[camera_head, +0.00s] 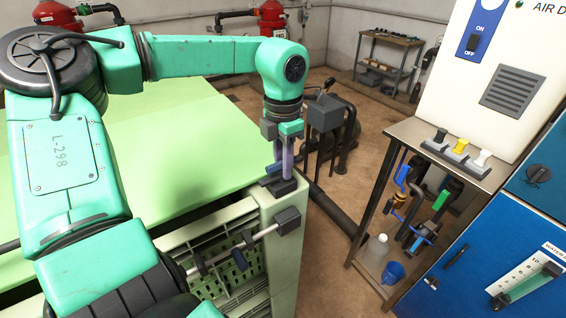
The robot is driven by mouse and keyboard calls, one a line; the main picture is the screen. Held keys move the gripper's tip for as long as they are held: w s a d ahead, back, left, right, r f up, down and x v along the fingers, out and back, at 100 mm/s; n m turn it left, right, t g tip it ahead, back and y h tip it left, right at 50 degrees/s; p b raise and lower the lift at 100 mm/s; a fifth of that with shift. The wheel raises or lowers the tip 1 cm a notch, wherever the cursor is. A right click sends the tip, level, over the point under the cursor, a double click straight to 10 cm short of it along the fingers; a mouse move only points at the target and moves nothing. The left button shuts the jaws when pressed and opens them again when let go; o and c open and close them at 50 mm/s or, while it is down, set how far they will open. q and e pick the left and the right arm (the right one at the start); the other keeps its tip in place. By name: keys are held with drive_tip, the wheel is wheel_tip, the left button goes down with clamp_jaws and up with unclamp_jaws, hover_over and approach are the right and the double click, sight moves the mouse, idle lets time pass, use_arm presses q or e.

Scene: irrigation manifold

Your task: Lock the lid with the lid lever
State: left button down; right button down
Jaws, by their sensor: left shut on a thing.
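The lid (165,135) is a broad light green panel lying flat over the green crate-like body (288,255). The lid lever (288,158) is a slim purple upright bar above a dark block (282,187) at the body's near right corner. My left gripper (282,163) points down over this corner and is shut on the lever, hiding part of it. Whether the lever has locked the lid cannot be told. My right gripper is out of view.
A metal rod (240,247) with dark clamps runs along the body's front. To the right stand a steel table (455,155) with valves and a blue cabinet (470,255). Dark pipes (335,210) rise just behind the corner.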

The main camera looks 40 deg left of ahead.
use_arm(q)
drive_tip(key=shift+m, duration=0.4)
drive_tip(key=m+b, duration=0.1)
drive_tip(key=m, duration=0.1)
drive_tip(key=shift+f+m, duration=0.1)
drive_tip(key=shift+m, duration=0.3)
drive_tip(key=m+b, duration=0.1)
drive_tip(key=m, duration=0.3)
drive_tip(key=shift+s+d+m, duration=0.1)
drive_tip(key=shift+m, duration=0.2)
drive_tip(key=m, duration=0.4)
drive_tip(key=shift+s, duration=0.1)
drive_tip(key=m, duration=0.5)
drive_tip(key=shift+s+m, duration=0.1)
drive_tip(key=shift+m, duration=0.3)
